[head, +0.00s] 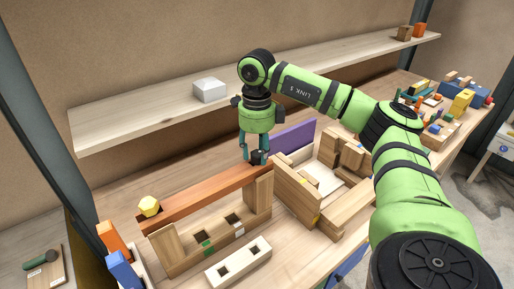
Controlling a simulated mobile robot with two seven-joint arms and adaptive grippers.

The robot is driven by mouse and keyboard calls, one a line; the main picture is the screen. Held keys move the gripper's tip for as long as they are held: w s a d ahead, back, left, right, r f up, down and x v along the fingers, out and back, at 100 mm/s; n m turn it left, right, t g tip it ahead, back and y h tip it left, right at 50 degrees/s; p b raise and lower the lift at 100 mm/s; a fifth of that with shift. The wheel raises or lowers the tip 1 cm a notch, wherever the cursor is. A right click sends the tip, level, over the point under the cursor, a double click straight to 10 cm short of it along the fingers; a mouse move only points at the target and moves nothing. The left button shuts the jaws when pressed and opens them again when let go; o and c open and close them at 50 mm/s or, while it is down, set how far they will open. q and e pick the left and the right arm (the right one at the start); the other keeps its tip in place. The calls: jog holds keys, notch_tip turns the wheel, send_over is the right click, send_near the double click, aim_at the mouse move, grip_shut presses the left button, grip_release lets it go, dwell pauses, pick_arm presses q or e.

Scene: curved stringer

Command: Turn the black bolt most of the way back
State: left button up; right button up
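The black bolt (257,157) shows as a small dark head at the right end of a reddish-brown wooden stringer (205,197). My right gripper (255,156) points down over that end, with its teal fingers on either side of the bolt. The fingers stand apart with the dark head between them. Whether they touch it is too small to tell. The bolt's shaft and its depth are hidden. A yellow bolt head (149,206) sits at the stringer's left end. My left gripper is not in view.
Under the stringer is a wooden frame with square holes (215,237). A pale block with two holes (238,262) lies in front. A wooden box structure (300,194) and a purple panel (293,137) stand close on the right. A shelf (150,112) with a white box (209,90) runs behind.

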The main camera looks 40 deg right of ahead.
grip_shut()
jog(key=n, duration=0.4)
jog(key=shift+r+n+p, duration=0.15)
jog(key=shift+n+p, duration=0.25)
jog(key=n, duration=0.3)
jog(key=shift+r, duration=0.1)
jog(key=n, duration=0.3)
jog(key=shift+r+p, duration=0.1)
jog(key=shift+p, duration=0.25)
jog(key=n, duration=0.5)
jog(key=shift+r, duration=0.1)
jog(key=n+p, duration=0.1)
jog(key=n, duration=0.5)
jog(key=shift+r, duration=0.1)
